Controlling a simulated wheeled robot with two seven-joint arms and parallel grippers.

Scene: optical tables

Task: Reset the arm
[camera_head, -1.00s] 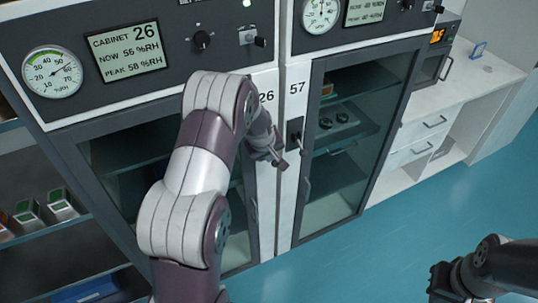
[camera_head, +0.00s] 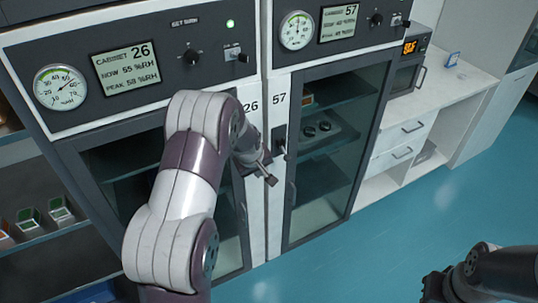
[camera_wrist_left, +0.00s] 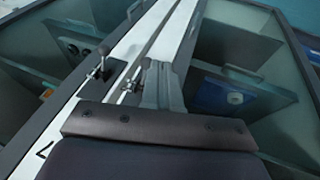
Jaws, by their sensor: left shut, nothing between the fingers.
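My left arm rises from the bottom of the head view and bends over toward the cabinets. Its gripper (camera_head: 268,174) is shut and empty, in front of the white strip between cabinet 26 (camera_head: 80,72) and cabinet 57 (camera_head: 323,130). In the left wrist view the gripper (camera_wrist_left: 160,80) points along that strip, between the two glass doors. I cannot tell how far it is from the strip. My right gripper (camera_head: 432,288) is dark and partly cut off at the lower right; its fingers are not clear.
A door latch (camera_head: 279,140) sits on the strip beside cabinet 57. Open shelves with small boxes (camera_head: 60,209) stand at the left. A white counter (camera_head: 470,90) with a microwave (camera_head: 408,65) is at the right. The blue floor (camera_head: 380,235) is clear.

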